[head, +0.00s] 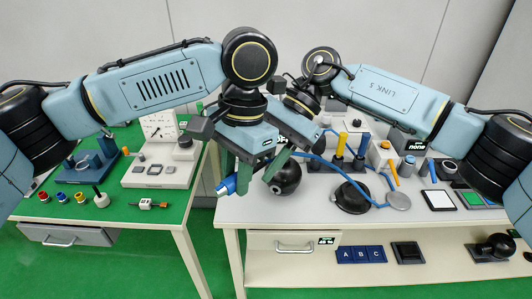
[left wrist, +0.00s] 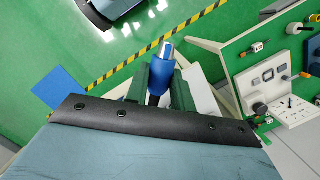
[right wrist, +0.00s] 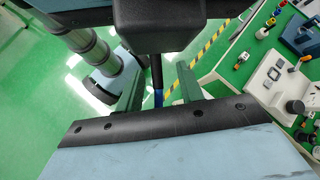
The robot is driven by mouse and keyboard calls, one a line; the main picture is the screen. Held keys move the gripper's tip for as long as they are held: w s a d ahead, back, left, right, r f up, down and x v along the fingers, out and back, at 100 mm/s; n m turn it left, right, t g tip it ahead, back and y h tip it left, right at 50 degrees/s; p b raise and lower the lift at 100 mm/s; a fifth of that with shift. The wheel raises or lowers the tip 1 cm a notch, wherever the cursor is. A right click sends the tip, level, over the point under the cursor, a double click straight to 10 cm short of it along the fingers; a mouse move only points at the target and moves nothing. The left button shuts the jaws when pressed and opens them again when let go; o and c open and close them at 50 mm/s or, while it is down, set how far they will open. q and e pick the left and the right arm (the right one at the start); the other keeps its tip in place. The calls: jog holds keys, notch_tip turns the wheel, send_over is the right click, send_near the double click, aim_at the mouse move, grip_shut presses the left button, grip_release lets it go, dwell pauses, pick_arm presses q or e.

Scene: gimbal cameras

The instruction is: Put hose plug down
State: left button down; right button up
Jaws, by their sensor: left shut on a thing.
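The hose plug (head: 228,186) is blue with a silver tip. In the left wrist view the plug (left wrist: 164,55) sticks out past the green fingers, silver tip outward. My right gripper (head: 279,170) is close by on the right, above the right table. In the right wrist view its green fingers (right wrist: 157,85) stand apart, with the hose showing between or behind them. The blue hose (head: 340,171) curves over the right table; part is hidden by my grippers.
The green left table (head: 165,213) carries coloured knobs and a white panel.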

jog(key=shift+c, duration=0.3)
grip_shut()
pick_arm(q)
jog(key=c, duration=1.1)
grip_release()
